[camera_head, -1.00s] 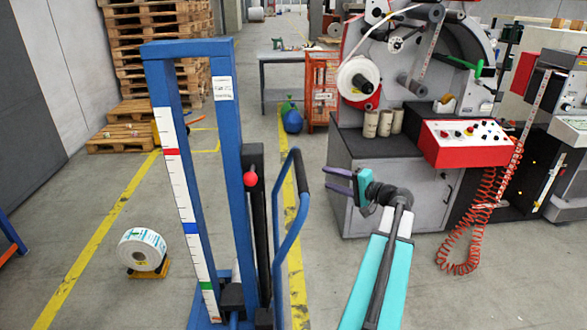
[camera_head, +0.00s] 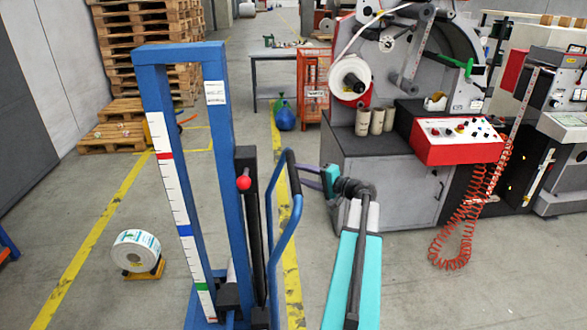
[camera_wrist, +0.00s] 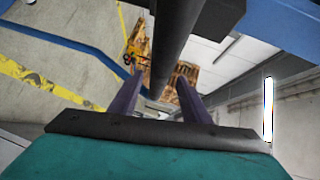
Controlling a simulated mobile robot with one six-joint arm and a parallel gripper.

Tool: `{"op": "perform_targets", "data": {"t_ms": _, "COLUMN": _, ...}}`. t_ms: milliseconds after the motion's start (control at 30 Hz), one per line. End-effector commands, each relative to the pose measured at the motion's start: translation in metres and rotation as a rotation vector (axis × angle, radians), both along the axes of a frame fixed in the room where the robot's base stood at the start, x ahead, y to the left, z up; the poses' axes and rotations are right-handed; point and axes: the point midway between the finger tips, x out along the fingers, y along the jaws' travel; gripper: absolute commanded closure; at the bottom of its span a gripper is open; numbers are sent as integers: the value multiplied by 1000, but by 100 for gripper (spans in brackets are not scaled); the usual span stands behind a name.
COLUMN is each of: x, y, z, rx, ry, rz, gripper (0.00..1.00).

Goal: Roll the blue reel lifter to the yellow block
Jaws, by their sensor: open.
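The blue reel lifter (camera_head: 217,130) stands upright in the left middle of the head view, with a scale strip, a red knob and a looped blue handle with a black grip (camera_head: 293,172). My gripper (camera_head: 303,177) is open, its purple fingers just right of that grip. In the wrist view the fingers of my gripper (camera_wrist: 158,82) are apart, and a dark bar (camera_wrist: 175,45) runs between them in the picture; I cannot tell whether they touch it. A small yellow block (camera_head: 158,269) sits on the floor under a white reel (camera_head: 136,250), left of the lifter.
Yellow floor lines (camera_head: 97,240) run on both sides of the lifter. Stacked pallets (camera_head: 108,138) stand behind it at left. The rewinder machine (camera_head: 395,185) with a red control panel fills the right. A blue-green object (camera_head: 285,115) stands behind. Floor left of the lifter is mostly clear.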

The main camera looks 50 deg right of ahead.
Motion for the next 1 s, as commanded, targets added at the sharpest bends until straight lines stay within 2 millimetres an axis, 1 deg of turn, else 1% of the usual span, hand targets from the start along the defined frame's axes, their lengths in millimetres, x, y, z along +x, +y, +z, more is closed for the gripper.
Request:
{"op": "perform_targets", "data": {"t_ms": 33, "x": 9, "y": 0, "z": 1, "rx": 1, "ry": 0, "rz": 2, "gripper": 57}}
{"op": "perform_targets", "data": {"t_ms": 200, "x": 32, "y": 2, "z": -3, "rx": 1, "ry": 0, "rz": 2, "gripper": 57}}
{"op": "perform_targets", "data": {"t_ms": 400, "x": 50, "y": 3, "z": -6, "rx": 1, "ry": -1, "rz": 2, "gripper": 57}}
{"op": "perform_targets", "data": {"t_ms": 567, "x": 56, "y": 4, "z": -8, "rx": 0, "ry": 0, "rz": 1, "gripper": 57}}
{"op": "perform_targets", "data": {"t_ms": 833, "x": 57, "y": 5, "z": -8, "rx": 0, "ry": 0, "rz": 1, "gripper": 57}}
{"op": "perform_targets", "data": {"t_ms": 967, "x": 57, "y": 5, "z": -8, "rx": 0, "ry": 0, "rz": 2, "gripper": 79}}
{"op": "perform_targets", "data": {"t_ms": 1000, "x": 57, "y": 5, "z": -8, "rx": 0, "ry": 0, "rz": 2, "gripper": 86}}
